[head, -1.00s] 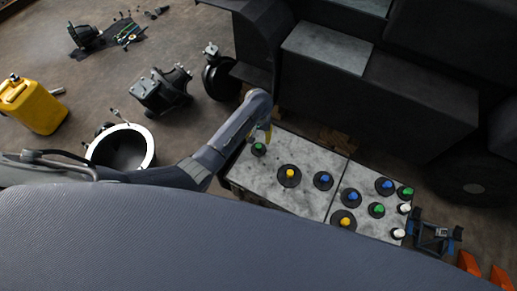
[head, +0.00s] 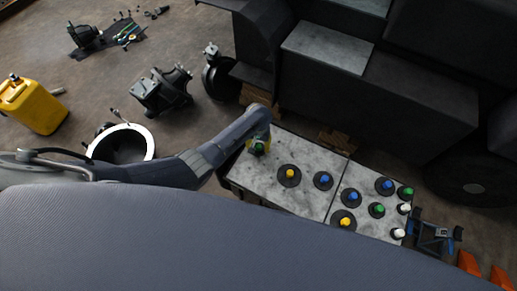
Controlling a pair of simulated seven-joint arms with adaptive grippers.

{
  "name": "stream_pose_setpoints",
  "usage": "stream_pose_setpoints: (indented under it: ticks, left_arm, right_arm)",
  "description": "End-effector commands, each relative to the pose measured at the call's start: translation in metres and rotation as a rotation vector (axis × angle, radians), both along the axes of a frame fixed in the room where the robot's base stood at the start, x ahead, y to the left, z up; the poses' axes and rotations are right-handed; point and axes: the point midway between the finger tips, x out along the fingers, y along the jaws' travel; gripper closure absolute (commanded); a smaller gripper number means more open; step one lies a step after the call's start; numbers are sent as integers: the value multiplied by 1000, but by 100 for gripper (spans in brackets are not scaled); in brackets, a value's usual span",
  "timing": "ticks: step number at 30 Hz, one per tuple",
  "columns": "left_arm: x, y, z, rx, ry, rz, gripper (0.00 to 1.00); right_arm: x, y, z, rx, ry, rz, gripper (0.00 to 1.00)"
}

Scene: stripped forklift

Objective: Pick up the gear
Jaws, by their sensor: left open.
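My left gripper (head: 260,143) is open at the left end of a grey metal-topped table. It is right at a green-topped piece (head: 257,150), which it partly covers; I cannot tell whether they touch. Several dark round gears with coloured centres stand on the table: one with a yellow centre (head: 289,175), one with a blue centre (head: 323,180), and others farther right, such as one with a green centre (head: 377,210). My right gripper is not in view.
The table top (head: 305,150) has bare room around the gears. The dark forklift body (head: 375,95) stands behind it. A blue and black stand (head: 433,236) is at its right end. A white-rimmed drum (head: 148,140) and a yellow canister (head: 35,107) are at left.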

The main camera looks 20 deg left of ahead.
Motion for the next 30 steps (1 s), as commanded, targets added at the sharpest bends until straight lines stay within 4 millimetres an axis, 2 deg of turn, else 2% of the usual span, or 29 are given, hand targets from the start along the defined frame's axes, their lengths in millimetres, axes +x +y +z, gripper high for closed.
stream_pose_setpoints:
  ticks: [12, 26, 30]
  left_arm:
    - [0, 0, -5, 0, 0, 0, 46]
    - [0, 0, -5, 0, 0, 0, 100]
    - [0, 0, -5, 0, -1, 0, 100]
  right_arm:
    - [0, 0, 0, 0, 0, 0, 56]
    - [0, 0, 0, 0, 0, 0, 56]
    - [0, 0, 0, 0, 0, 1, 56]
